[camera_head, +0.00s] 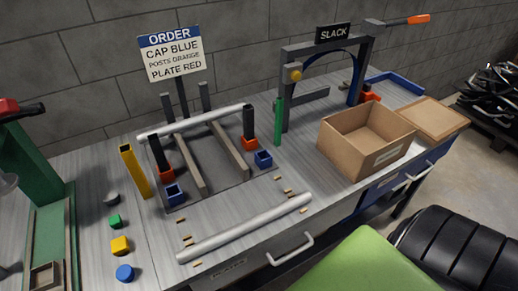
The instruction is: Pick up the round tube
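A long silver round tube (245,229) lies at a slant along the front of the grey workbench, its right end farther back than its left. A second, similar silver tube (195,122) lies across the back of a rack with dark rails (188,162). Both look round in section from here. Neither of my grippers shows in this view, and nothing is seen holding either tube.
Small tan pieces (185,237) lie around the front tube. An open cardboard box (366,141) stands to the right. A bench handle (291,249) projects in front.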

